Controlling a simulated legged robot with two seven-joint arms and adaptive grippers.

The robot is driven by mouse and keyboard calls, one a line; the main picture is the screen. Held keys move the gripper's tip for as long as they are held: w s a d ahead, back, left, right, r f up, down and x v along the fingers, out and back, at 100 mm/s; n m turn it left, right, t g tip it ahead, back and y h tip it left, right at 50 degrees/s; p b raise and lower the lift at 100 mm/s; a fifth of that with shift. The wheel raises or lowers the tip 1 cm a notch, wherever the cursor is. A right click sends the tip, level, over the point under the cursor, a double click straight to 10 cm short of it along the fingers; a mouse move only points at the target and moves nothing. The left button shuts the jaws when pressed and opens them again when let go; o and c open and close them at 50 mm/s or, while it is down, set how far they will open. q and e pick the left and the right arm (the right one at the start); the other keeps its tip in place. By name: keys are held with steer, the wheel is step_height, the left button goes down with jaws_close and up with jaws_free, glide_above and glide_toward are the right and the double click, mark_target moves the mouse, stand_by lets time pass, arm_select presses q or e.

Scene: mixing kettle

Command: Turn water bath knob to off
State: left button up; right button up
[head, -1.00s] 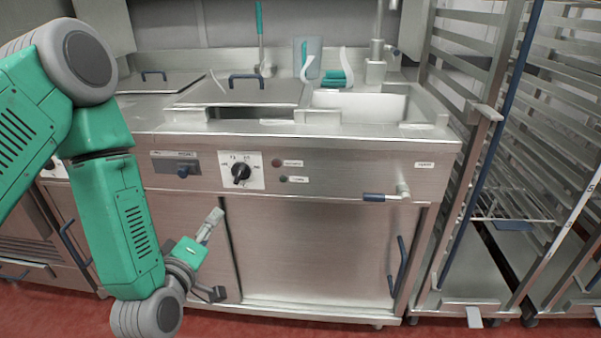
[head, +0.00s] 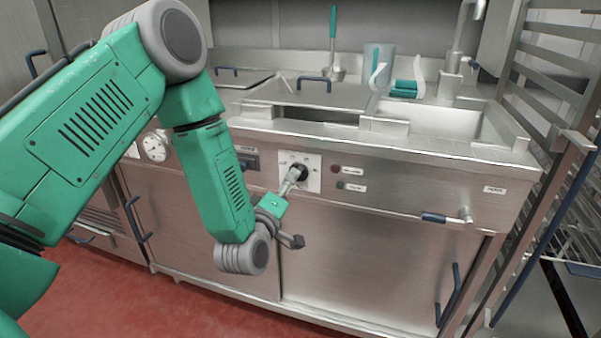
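The black water bath knob (head: 302,173) sits on a white marked plate (head: 314,184) on the steel front panel, below the basin with the blue-handled lid. My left gripper (head: 296,207) is open, its two fingers spread apart. Its upper finger overlaps the knob in the head view and hides part of it, so I cannot tell whether they touch or which way the knob points. The lower finger stands in front of the cabinet door below. My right gripper is not in view.
A blue tap handle (head: 434,217) sticks out of the panel on the right. A red and a green indicator (head: 340,185) are right of the knob. A round gauge (head: 153,147) is left, behind my arm. A rack (head: 560,110) stands right.

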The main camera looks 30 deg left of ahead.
mark_target(304, 171)
arm_select(q)
steer(key=x, duration=0.5)
steer(key=shift+w+a+b, duration=0.1)
steer(key=shift+b, duration=0.3)
steer(key=shift+r, duration=0.15)
steer(key=shift+c, duration=0.3)
